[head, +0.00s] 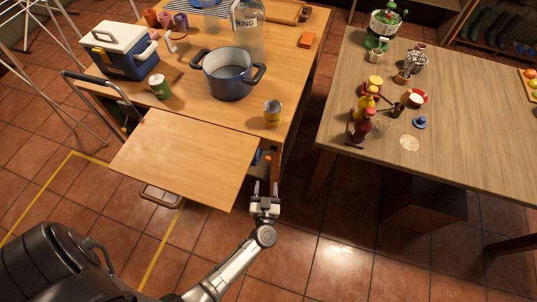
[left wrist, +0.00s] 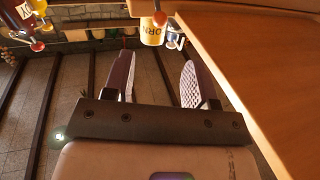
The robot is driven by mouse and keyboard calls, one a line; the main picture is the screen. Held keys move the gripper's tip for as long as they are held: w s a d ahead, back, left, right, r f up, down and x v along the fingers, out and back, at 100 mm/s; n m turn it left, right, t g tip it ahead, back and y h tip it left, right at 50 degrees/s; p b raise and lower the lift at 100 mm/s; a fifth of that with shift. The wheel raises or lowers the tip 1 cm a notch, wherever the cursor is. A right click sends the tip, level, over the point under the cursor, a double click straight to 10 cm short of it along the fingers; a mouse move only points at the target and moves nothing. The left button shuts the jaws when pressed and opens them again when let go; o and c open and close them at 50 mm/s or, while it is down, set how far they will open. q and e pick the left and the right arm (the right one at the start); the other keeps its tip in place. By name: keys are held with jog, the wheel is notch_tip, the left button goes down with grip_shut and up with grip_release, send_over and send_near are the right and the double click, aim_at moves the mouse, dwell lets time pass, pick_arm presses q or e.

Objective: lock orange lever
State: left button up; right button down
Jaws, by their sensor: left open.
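A small orange-red knob (head: 268,158), which looks like the lever's end, shows at the right side of the wooden workbench, beside the pulled-out board. In the left wrist view the round knob (left wrist: 160,18) appears beyond the fingertips, in front of a yellow can. The lever's shaft and its position are hard to make out. My left gripper (head: 265,188) is open and empty, just below the knob in the head view and apart from it. Its two fingers (left wrist: 158,65) point toward the knob with a clear gap between them. My right gripper is not in view.
The pulled-out wooden board (head: 185,155) lies close left of my gripper; its edge (left wrist: 225,60) runs along the right of the wrist view. A yellow can (head: 272,113) stands near the bench edge. A second table (head: 460,130) stands right, across a floor gap.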

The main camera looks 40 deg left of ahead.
aim_at(268, 161)
pick_arm(q)
jog(key=b+x, duration=0.4)
jog(key=x, duration=0.8)
jog(key=shift+b, duration=0.35)
jog(key=shift+w+a, duration=0.4)
jog(key=shift+w, duration=0.15)
jog(key=shift+c, duration=0.3)
grip_shut()
